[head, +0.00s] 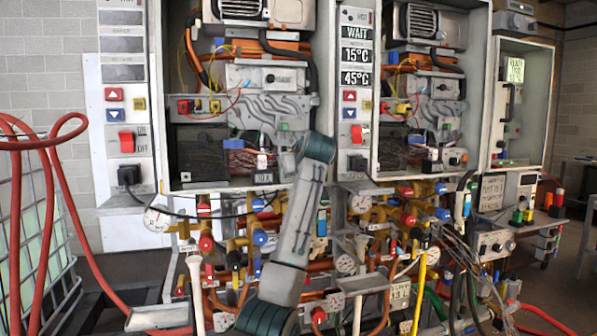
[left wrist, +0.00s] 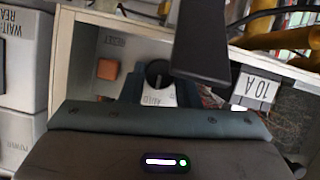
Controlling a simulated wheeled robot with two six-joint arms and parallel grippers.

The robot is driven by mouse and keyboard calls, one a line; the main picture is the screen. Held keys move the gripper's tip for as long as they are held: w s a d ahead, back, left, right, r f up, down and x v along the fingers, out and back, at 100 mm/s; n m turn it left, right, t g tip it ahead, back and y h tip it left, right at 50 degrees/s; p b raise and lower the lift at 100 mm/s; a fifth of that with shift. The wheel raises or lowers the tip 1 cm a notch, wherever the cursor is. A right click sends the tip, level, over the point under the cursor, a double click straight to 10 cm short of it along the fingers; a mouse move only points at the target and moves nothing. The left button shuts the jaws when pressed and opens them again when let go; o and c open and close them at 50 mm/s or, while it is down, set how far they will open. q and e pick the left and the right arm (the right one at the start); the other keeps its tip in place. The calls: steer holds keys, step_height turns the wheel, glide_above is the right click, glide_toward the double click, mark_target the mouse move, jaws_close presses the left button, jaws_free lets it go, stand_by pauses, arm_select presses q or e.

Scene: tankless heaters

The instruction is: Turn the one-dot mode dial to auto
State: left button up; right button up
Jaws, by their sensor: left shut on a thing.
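In the left wrist view, a black round dial (left wrist: 157,73) with a light pointer mark sits on a grey panel. Printing beside it, partly hidden and turned over in this view, seems to read AUTO. My left gripper (left wrist: 158,86) is at the dial, its dark fingers on either side, shut on it. An orange button (left wrist: 108,69) marked RESET is on the same panel. In the head view my left arm crosses the lower part of the left heater cabinet (head: 235,187) and hides the dial. I cannot make out any dot mark. My right gripper is not in view.
A black bar-like part (left wrist: 203,45) stands close beside the dial, near a 10 A label (left wrist: 252,91). A second open heater cabinet (head: 480,90) is to the right. Valves and pipes (head: 395,215) crowd below; a red hose (head: 75,205) loops at left.

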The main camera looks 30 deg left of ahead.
arm_select(q)
steer(key=o, duration=1)
steer(key=shift+s+d, duration=0.1)
steer(key=b+v, duration=0.2)
steer(key=v, duration=0.8)
steer(key=shift+s+d+r, duration=0.15)
steer(key=shift+s+r, duration=0.05)
steer(key=shift+s, duration=0.05)
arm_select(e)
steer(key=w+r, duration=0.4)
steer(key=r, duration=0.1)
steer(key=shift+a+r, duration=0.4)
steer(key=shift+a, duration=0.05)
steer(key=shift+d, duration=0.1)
